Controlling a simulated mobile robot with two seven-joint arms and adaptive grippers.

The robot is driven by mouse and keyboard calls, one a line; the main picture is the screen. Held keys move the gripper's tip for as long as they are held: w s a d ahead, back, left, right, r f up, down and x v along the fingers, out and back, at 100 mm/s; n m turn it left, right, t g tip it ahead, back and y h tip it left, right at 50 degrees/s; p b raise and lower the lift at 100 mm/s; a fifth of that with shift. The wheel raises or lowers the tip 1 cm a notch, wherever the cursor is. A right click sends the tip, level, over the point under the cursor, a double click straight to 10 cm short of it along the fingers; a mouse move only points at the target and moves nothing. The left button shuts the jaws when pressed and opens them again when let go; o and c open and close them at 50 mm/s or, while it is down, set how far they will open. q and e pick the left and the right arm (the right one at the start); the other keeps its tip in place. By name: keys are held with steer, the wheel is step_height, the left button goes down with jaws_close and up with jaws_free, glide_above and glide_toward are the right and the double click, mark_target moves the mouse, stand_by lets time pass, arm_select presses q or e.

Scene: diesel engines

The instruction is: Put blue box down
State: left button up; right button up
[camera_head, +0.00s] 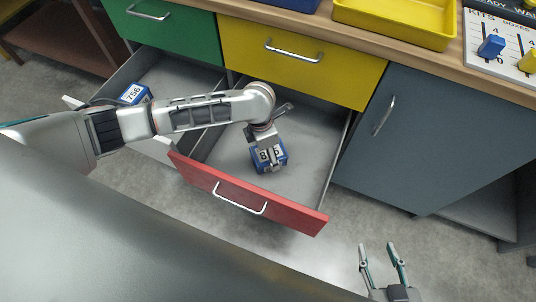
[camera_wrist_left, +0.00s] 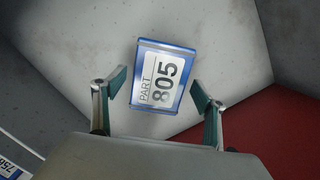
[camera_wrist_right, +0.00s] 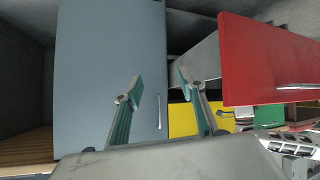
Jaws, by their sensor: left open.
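A blue box (camera_head: 282,152) with a white number label lies in the open red-fronted drawer (camera_head: 312,130). In the left wrist view the blue box (camera_wrist_left: 160,78) shows the label "PART 805" and sits on the grey drawer floor. My left gripper (camera_head: 268,158) is above it in the drawer, partly hiding it in the head view. In the left wrist view its fingers (camera_wrist_left: 155,92) are spread apart, at either side of the box's near end, with gaps visible. My right gripper (camera_head: 380,246) is open and empty, over the floor at the lower right.
A second blue box (camera_head: 135,94) labelled 756 lies in the open drawer at left, beneath the green drawer (camera_head: 168,25). A closed yellow drawer (camera_head: 300,58) and a grey cabinet door (camera_head: 430,130) stand behind. The worktop holds a yellow tray (camera_head: 395,22) and a kits board (camera_head: 510,55).

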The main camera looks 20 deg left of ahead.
mark_target(265, 153)
arm_select(q)
steer(key=r, duration=0.2)
steer(key=r+p, duration=0.1)
steer(key=r, duration=0.2)
steer(key=r+p, duration=0.1)
steer(key=r, duration=0.2)
steer(key=shift+s+a+r, duration=0.25)
steer(key=shift+a, duration=0.05)
steer(key=shift+s+a+r+p, duration=0.1)
steer(key=shift+s+r+p, duration=0.05)
steer(key=shift+r+p, duration=0.2)
arm_select(e)
steer(key=shift+s+d+f+h, duration=0.3)
steer(key=shift+s+d, duration=0.25)
steer(key=shift+d, duration=0.15)
steer(key=shift+w+a+r, duration=0.1)
steer(key=shift+a+r, duration=0.05)
steer(key=shift+a, duration=0.05)
